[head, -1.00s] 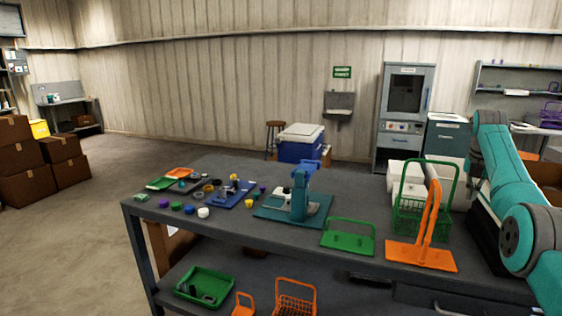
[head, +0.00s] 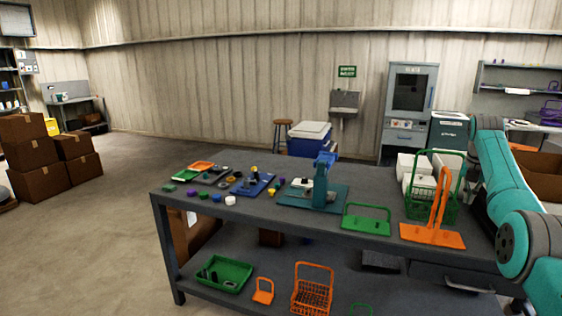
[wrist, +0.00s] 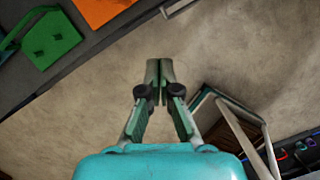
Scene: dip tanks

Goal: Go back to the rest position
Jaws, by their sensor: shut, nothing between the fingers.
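My gripper (wrist: 158,82) shows in the wrist view with its fingertips together and nothing between them. It hangs over bare concrete floor, beside the bench edge. In the head view my teal arm is at the right edge, bent beside the bench's right end; the gripper itself is not visible there.
The grey bench (head: 270,222) carries a green basket (head: 432,208), an orange stand (head: 432,236), a green stand (head: 366,219) and a teal press (head: 320,180). A lower shelf holds a green tray (head: 223,274) and an orange basket (head: 312,297). Floor at left is clear before stacked boxes (head: 40,177).

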